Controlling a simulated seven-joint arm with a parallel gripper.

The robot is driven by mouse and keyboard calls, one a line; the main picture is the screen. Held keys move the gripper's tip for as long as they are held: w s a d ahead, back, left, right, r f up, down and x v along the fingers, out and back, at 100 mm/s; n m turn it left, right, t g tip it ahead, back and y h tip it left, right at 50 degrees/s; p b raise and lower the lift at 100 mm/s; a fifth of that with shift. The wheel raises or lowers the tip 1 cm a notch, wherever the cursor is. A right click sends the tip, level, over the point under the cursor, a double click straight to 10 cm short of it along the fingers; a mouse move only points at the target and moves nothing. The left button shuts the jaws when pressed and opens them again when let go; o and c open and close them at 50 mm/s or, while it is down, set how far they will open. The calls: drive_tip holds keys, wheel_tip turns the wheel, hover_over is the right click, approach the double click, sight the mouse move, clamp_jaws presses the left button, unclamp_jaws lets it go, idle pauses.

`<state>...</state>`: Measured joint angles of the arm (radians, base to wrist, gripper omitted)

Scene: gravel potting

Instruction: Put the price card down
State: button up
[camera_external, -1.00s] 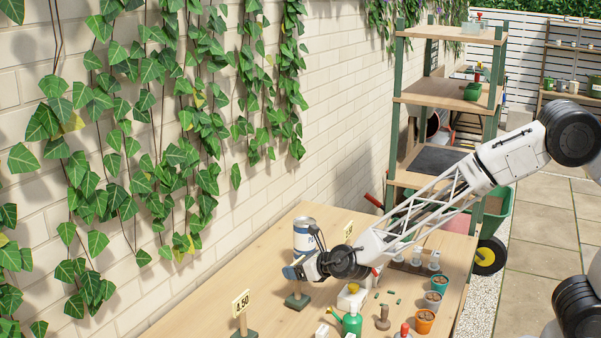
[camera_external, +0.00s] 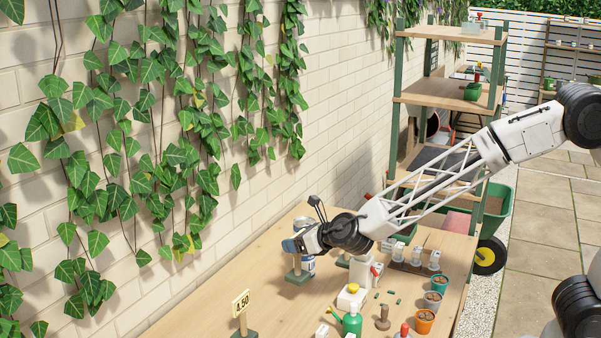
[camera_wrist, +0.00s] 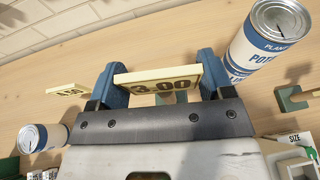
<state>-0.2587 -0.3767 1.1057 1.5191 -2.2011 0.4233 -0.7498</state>
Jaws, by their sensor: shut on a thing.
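My gripper (camera_external: 292,246) is shut on a price card (camera_wrist: 158,80) marked 3.00, its blue fingers at the card's two side edges in the wrist view. The card's post and dark green base (camera_external: 298,278) hang below the fingers in the external view, in front of a can. The base looks raised off the wooden table (camera_external: 215,310), though a gap is hard to judge. The card face is mostly hidden by the gripper in the external view.
A white and blue can (camera_wrist: 268,42) stands close to the right finger in the wrist view; another can (camera_wrist: 42,137) is lower left. A 4.50 card (camera_external: 241,303) stands nearer the front. Another green base (camera_external: 343,262) is right of my gripper. Pots (camera_external: 425,320) crowd the right side.

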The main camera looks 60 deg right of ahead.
idle(0.6)
wheel_tip(320, 180, up, 18)
drive_tip(key=shift+w+d+f+n+y, duration=0.75)
drive_tip(key=shift+w+d+n+y, duration=1.15)
drive_tip(key=shift+d, duration=4.9)
drive_tip(key=s+d+r+n+g+y, duration=0.1)
drive_tip(key=s+d+n+g+y, duration=0.2)
drive_tip(key=d, duration=1.1)
drive_tip(key=s+d+r+n+g+y, duration=0.1)
drive_tip(key=s+d+n+y, duration=0.3)
drive_tip(key=d, duration=1)
wheel_tip(320, 180, down, 18)
drive_tip(key=shift+s+d+f+m, duration=0.2)
drive_tip(key=shift+s+m, duration=0.1)
drive_tip(key=shift+s, duration=0.1)
